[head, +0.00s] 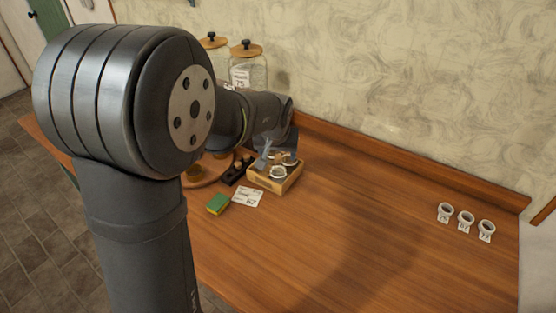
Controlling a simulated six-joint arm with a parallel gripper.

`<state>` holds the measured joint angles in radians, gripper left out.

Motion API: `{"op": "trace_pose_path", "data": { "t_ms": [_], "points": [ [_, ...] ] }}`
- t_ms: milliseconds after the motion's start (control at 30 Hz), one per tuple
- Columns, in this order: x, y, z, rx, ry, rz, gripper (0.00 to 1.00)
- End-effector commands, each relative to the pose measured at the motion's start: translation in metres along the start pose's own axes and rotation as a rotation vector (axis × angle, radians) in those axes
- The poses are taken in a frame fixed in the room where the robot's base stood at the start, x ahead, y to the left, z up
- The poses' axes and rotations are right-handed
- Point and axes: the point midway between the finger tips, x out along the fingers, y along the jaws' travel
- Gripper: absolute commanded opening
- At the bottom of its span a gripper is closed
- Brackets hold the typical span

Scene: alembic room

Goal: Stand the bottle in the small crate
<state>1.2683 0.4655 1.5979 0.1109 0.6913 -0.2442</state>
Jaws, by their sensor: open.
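The small wooden crate (262,182) stands on the table near the middle of the head view. Several small round-topped items show in it, with a pale round one (279,172) at the front; I cannot tell which, if any, is the bottle. My gripper (278,153) is over the back part of the crate, its grey fingers apart. The arm and fingers partly hide the crate's back and what stands there. I cannot tell whether the fingers touch anything.
Left of the crate are a dark holder (236,172), a round wooden tray (212,176), a green-and-yellow sponge (217,204) and a white card (248,198). Glass jars (248,70) stand behind my arm. Three small white cups (465,221) stand at the right. The table's middle is clear.

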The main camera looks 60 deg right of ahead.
Motion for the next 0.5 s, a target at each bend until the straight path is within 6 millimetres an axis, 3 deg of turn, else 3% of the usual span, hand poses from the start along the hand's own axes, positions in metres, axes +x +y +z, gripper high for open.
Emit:
{"op": "trace_pose_path", "data": {
  "t_ms": [200,500],
  "points": [
    [-0.029,0.0,0.0,0.0,0.001,0.0,0.67],
    [-0.037,0.0,0.001,0.0,-0.001,0.0,0.67]
  ]
}}
